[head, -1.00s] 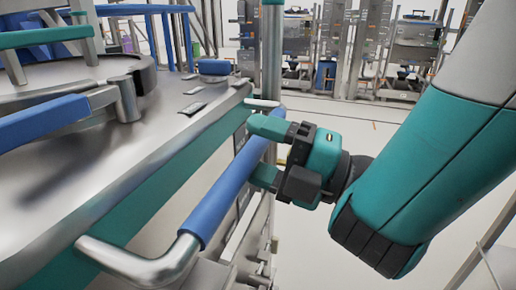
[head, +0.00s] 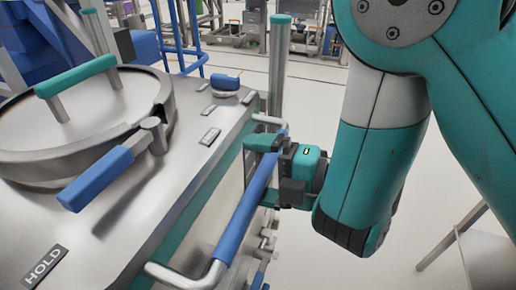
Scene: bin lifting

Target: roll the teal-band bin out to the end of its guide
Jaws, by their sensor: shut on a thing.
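The teal-band bin (head: 205,105) fills the left of the head view, a steel box with a teal band (head: 190,205) along its upper edge. A round lid (head: 110,110) with a teal handle and a blue-gripped lever (head: 100,178) sits on its top. A push bar with a blue sleeve (head: 243,222) runs along its near side on bent steel ends. My gripper (head: 265,160) is shut on the blue sleeve near the bar's far end. The guide cannot be made out; the bin's lower part is mostly hidden.
A teal-capped steel post (head: 279,65) stands just beyond the bin's far corner. Pale floor (head: 420,110) lies open to the right. A grey panel on a leg (head: 480,255) stands at the lower right. Equipment racks (head: 255,35) line the back.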

